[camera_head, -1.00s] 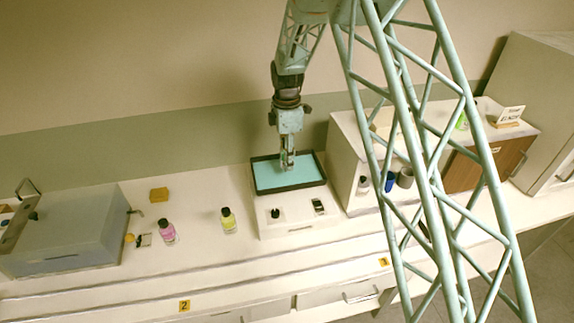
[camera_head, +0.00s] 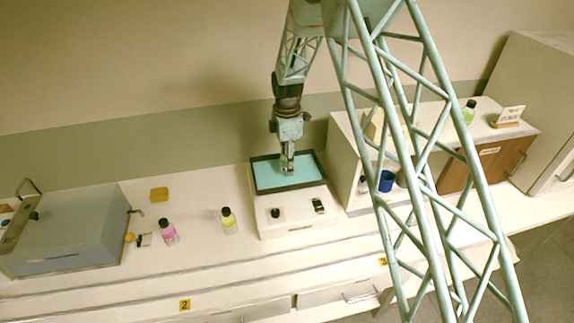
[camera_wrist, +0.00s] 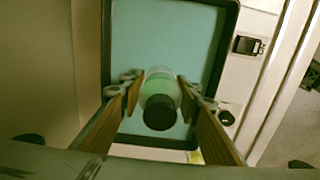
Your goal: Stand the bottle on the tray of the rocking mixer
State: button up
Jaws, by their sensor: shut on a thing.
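My gripper (camera_wrist: 158,105) is shut on a bottle with a black cap and a green band or content (camera_wrist: 160,88). The bottle is between the wooden-faced fingers in the wrist view, over the blue-green tray mat. I cannot tell whether the bottle's base touches the mat.
A pink bottle (camera_head: 168,233) and a yellow bottle (camera_head: 229,221) stand on the bench left of the mixer. A grey bath-like box (camera_head: 70,235) is at far left, a yellow block (camera_head: 159,194) behind. A white shelf unit and a blue cup (camera_head: 386,181) are right of the mixer.

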jog(key=shift+f, duration=0.1)
jog(key=o, duration=0.9)
jog(key=shift+o, duration=0.2)
notch_tip(320, 180, up, 12)
jog(key=shift+f, duration=0.1)
jog(key=shift+r, duration=0.2)
dwell(0.3)
jog(key=shift+r, duration=0.1)
dwell(0.7)
